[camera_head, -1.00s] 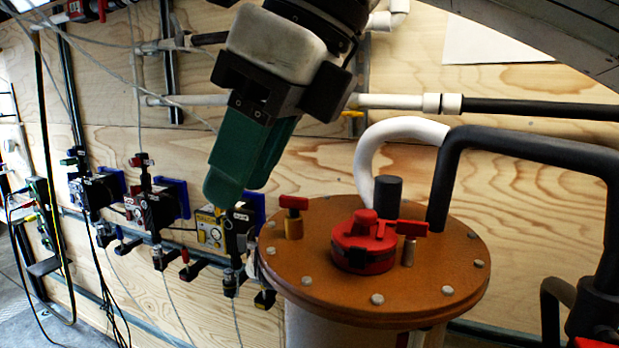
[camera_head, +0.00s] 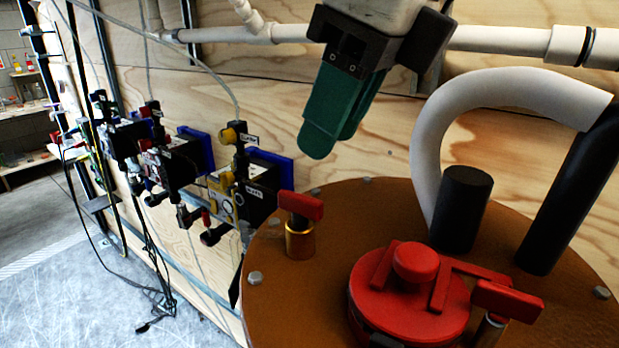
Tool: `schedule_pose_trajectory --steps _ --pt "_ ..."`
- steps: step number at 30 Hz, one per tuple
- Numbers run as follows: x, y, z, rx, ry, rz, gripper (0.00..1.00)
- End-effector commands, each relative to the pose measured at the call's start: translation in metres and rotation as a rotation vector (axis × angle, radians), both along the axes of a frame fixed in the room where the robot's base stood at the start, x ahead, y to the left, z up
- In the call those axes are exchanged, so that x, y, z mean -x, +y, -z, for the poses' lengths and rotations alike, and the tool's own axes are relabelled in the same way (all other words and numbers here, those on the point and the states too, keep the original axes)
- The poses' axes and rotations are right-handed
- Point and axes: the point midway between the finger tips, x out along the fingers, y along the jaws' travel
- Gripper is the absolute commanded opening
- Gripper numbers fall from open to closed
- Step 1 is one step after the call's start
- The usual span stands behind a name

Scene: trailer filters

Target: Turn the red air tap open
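My gripper (camera_head: 331,140), with two green fingers, hangs above the rim of the brown filter lid (camera_head: 300,290) in the head view. One finger overlaps the other, so the gap between them cannot be judged. Nothing shows held. A red tap handle on a brass stem (camera_head: 301,207) stands on the lid's left side, below and left of the fingertips and apart from them. A second red handle on a silvery stem (camera_head: 507,300) stands at the lid's right. I cannot tell from the picture which is the air tap. A red cap (camera_head: 410,295) sits between them.
A black stub (camera_head: 464,210), a white curved hose (camera_head: 440,120) and a black pipe (camera_head: 570,190) rise at the lid's back right. White pipes (camera_head: 500,38) run along the wooden wall. Several valve blocks (camera_head: 240,190) line the wall at left. Grey floor lies open at lower left.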

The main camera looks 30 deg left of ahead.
Motion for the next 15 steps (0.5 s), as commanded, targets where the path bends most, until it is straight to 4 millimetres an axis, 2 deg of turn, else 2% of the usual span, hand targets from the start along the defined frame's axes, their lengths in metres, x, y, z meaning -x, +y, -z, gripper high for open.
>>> schedule_pose_trajectory --steps 3,9,15 --pt "0.000 0.009 0.021 0.001 0.003 -0.002 0.38" --pt "0.000 0.022 0.052 -0.001 0.002 -0.002 0.38" --pt "-0.002 0.029 0.070 -0.001 0.001 0.001 0.38"
